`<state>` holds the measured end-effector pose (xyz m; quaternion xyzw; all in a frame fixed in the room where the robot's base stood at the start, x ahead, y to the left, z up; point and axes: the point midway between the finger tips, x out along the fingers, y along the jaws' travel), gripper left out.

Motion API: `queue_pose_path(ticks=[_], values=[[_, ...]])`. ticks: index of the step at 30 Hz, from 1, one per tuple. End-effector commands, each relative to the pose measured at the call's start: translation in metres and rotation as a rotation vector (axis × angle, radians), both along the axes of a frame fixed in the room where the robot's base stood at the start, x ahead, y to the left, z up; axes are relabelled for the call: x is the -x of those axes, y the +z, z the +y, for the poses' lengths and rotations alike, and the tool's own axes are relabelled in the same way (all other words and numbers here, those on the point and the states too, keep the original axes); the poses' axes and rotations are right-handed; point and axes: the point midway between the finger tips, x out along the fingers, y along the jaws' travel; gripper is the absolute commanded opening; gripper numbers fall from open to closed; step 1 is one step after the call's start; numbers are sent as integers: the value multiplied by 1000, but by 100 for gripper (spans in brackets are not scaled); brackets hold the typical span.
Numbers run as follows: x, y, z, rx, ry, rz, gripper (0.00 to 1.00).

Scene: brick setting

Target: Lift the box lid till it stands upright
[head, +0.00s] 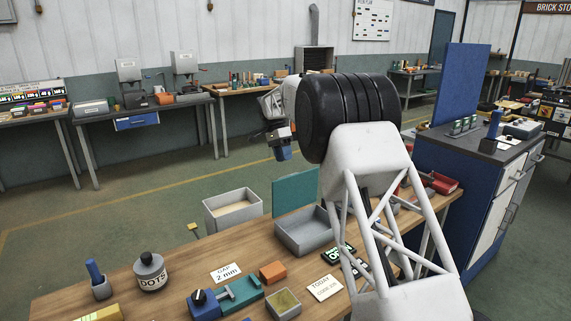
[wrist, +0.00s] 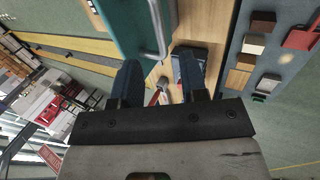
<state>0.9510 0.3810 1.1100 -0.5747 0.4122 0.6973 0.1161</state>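The box (head: 305,236) is a grey open-topped tray on the wooden table, partly hidden by my arm in the head view. Its teal lid (head: 294,193) stands up at the box's far side, close to upright; the exact angle is hard to tell. The left finger is near the lid's edge; contact cannot be told. In the head view my gripper (head: 283,150) is above and beyond the lid.
A grey bin (head: 233,210) stands left of the box. An orange block (head: 272,271), a teal-and-blue vise (head: 228,298), a dots bottle (head: 150,271) and small signs lie at the table's front. A blue cabinet (head: 470,180) stands right. A board with coloured samples (wrist: 244,80) shows in the wrist view.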

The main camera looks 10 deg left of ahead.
Motion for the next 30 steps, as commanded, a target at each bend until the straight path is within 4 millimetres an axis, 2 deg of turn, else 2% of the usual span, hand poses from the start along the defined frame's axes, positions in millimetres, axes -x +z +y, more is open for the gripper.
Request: queue_pose_path(ticks=[11,15,19,25,30], values=[[-1,4,1,0,0,0,40],[0,7,1,-3,0,-3,20],[5,18,-1,-17,0,-18,0],[20,40,-7,-50,1,-50,0],[26,47,-9,-63,2,-62,0]])
